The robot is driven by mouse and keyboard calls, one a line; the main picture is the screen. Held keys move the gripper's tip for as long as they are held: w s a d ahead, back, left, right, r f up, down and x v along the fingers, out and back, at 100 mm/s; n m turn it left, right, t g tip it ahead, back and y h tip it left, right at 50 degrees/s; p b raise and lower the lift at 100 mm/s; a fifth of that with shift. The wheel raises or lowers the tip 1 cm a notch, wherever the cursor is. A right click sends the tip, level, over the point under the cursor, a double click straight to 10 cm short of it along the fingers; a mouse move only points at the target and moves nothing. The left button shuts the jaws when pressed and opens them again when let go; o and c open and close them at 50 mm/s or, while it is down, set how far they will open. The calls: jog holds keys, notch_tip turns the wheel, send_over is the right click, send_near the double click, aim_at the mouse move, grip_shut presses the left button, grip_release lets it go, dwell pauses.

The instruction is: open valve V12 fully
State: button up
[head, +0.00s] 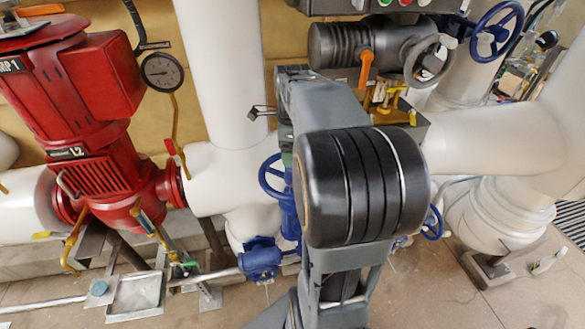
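No V12 tag is readable, so I cannot tell which valve is V12. A blue handwheel (272,178) on a blue valve stands just left of my arm, partly hidden by it. Another blue handwheel (497,28) is at the upper right, and part of a blue wheel (433,222) shows right of my arm. A grey handwheel (430,62) sits at the end of a dark ribbed cylinder (355,45). My arm fills the middle. A small dark forked part sticks out left of it, possibly my gripper's fingers; its opening is unclear, and it touches no wheel that I can see.
Thick white pipes (222,70) rise behind and run right. An orange lever (366,68) hangs below the ribbed cylinder. A metal tray (135,295) is low at left.

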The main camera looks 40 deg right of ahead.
jog(key=shift+f, duration=0.1)
jog(key=shift+f+b, duration=2.45)
jog(key=shift+f, duration=0.8)
jog(key=shift+s+f, duration=0.1)
jog(key=shift+f, duration=0.1)
jog(key=shift+f, duration=0.1)
jog(key=shift+s+a, duration=0.1)
jog(key=shift+a, duration=0.05)
jog(key=c, duration=0.7)
jog(key=shift+f, duration=0.1)
jog(key=c, duration=0.3)
